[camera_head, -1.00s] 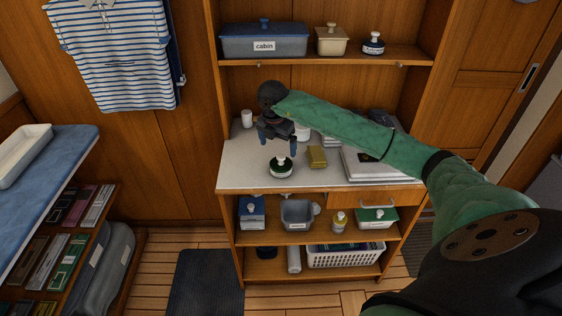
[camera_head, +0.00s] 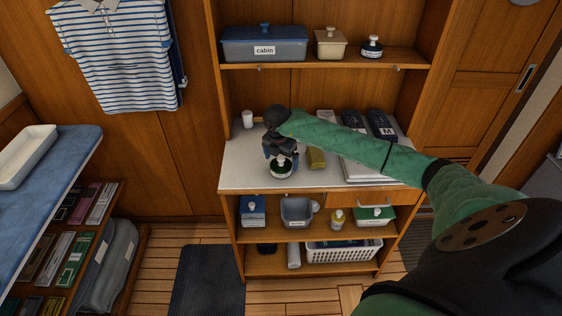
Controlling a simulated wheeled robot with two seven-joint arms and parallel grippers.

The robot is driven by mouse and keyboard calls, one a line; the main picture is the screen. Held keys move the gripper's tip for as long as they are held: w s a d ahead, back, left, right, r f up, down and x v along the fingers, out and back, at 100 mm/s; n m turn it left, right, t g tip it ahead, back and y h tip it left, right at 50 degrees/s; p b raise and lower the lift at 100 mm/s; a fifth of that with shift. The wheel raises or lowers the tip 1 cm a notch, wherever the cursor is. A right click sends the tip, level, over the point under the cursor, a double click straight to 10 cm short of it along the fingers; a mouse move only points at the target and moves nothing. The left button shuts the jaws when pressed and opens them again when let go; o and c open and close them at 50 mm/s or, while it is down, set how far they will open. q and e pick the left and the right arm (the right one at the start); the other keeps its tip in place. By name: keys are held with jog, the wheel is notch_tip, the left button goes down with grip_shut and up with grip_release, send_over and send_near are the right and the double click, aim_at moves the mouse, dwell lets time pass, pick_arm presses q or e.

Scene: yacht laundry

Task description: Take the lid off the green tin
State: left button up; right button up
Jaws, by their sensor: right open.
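A round dark green tin (camera_head: 281,170) with a light band and a pale knob on its lid stands on the white counter. The lid is on it. My right gripper (camera_head: 281,155) is open right over the tin, fingers pointing down. One finger shows to the left of the knob and one to the right; I cannot tell if they touch it. My gripper hides part of the tin's top. My left gripper is not in view.
A yellow-olive block (camera_head: 316,157) lies close to the tin's right. Folded dark packets (camera_head: 382,124) and a pale stack are further right, partly behind my arm. A white cup (camera_head: 248,119) stands at the back left. The counter's (camera_head: 237,170) left front is clear.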

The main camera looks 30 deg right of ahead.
jog(key=shift+f, duration=0.1)
jog(key=shift+c, duration=0.3)
jog(key=c, duration=1)
